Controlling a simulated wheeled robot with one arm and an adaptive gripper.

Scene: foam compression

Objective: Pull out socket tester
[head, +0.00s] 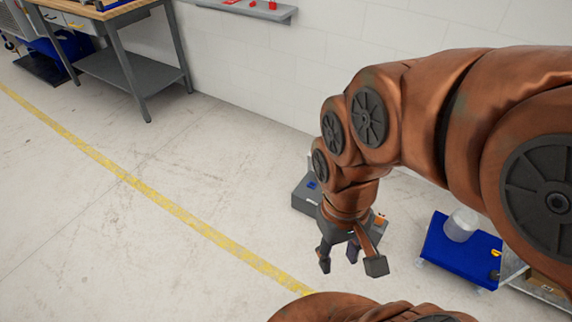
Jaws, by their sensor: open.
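My gripper (350,262) hangs pointing down over the floor, right of the picture's middle. Its dark fingers are spread open, and nothing shows between them. I cannot make out a socket tester for certain. A grey box (302,200) stands behind my gripper, partly hidden by my arm. A small blue piece (311,185) shows on the box, too small to identify.
A blue platform (445,255) with a pale cylindrical container (461,225) stands at the right. A workbench (120,65) is at the upper left. A wall shelf (250,9) holds small red items. Floor left of the yellow line (150,190) is clear.

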